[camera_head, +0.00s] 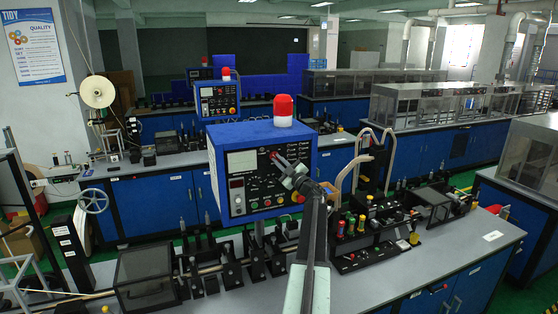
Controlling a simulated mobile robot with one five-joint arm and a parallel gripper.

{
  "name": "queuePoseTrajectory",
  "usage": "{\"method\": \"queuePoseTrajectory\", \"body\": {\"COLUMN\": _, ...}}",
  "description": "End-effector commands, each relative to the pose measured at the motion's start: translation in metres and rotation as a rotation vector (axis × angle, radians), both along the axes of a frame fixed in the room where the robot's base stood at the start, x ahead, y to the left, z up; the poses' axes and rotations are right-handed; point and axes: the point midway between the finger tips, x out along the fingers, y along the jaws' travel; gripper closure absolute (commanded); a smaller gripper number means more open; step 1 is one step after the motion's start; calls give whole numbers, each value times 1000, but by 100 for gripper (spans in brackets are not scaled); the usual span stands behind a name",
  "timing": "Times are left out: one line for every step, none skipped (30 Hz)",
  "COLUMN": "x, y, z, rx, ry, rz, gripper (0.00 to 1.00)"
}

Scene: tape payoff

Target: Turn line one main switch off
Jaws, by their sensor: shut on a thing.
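A blue control box (218,160) stands over the near workbench, its panel of small knobs, buttons and a display facing me. A red beacon (283,106) sits on its top. My arm reaches up from the bottom of the view, and my gripper (277,160) is at the upper middle of the panel. It is shut on a small switch there. The gripper covers most of this switch, so its position and label cannot be read. Several other small knobs and buttons show below and to the right of the gripper.
A second blue control box (218,99) with a red beacon stands on the bench behind. The near bench (410,285) carries a row of black fixtures, a dark clear-covered box (145,278) and bent tubes (375,150). A white reel (97,91) stands at left.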

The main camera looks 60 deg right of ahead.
Motion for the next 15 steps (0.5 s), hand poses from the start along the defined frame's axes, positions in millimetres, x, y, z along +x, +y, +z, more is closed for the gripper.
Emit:
{"method": "queuePoseTrajectory", "body": {"x": -1, "y": -1, "z": 1, "rx": -12, "ry": 9, "rz": -1, "gripper": 100}}
{"method": "queuePoseTrajectory", "body": {"x": -1, "y": -1, "z": 1, "rx": -18, "ry": 14, "rz": -1, "gripper": 100}}
{"method": "queuePoseTrajectory", "body": {"x": -1, "y": -1, "z": 1, "rx": -25, "ry": 18, "rz": -1, "gripper": 100}}
{"method": "queuePoseTrajectory", "body": {"x": -1, "y": -1, "z": 1, "rx": -30, "ry": 21, "rz": -1, "gripper": 100}}
{"method": "queuePoseTrajectory", "body": {"x": -1, "y": -1, "z": 1, "rx": -34, "ry": 24, "rz": -1, "gripper": 100}}
{"method": "queuePoseTrajectory", "body": {"x": -1, "y": -1, "z": 0, "rx": -38, "ry": 27, "rz": -1, "gripper": 100}}
{"method": "queuePoseTrajectory", "body": {"x": -1, "y": -1, "z": 0, "rx": -41, "ry": 29, "rz": 0, "gripper": 100}}
{"method": "queuePoseTrajectory", "body": {"x": -1, "y": -1, "z": 0, "rx": -43, "ry": 30, "rz": 0, "gripper": 100}}
{"method": "queuePoseTrajectory", "body": {"x": -1, "y": -1, "z": 0, "rx": -46, "ry": 32, "rz": 0, "gripper": 100}}
{"method": "queuePoseTrajectory", "body": {"x": -1, "y": -1, "z": 0, "rx": -47, "ry": 33, "rz": 0, "gripper": 100}}
{"method": "queuePoseTrajectory", "body": {"x": -1, "y": -1, "z": 0, "rx": -47, "ry": 34, "rz": -1, "gripper": 100}}
{"method": "queuePoseTrajectory", "body": {"x": -1, "y": -1, "z": 0, "rx": -48, "ry": 34, "rz": -1, "gripper": 100}}
{"method": "queuePoseTrajectory", "body": {"x": -1, "y": 0, "z": 0, "rx": -48, "ry": 34, "rz": -1, "gripper": 100}}
{"method": "queuePoseTrajectory", "body": {"x": -1, "y": 0, "z": 0, "rx": -48, "ry": 34, "rz": -1, "gripper": 100}}
{"method": "queuePoseTrajectory", "body": {"x": -1, "y": 0, "z": 0, "rx": -48, "ry": 34, "rz": -1, "gripper": 100}}
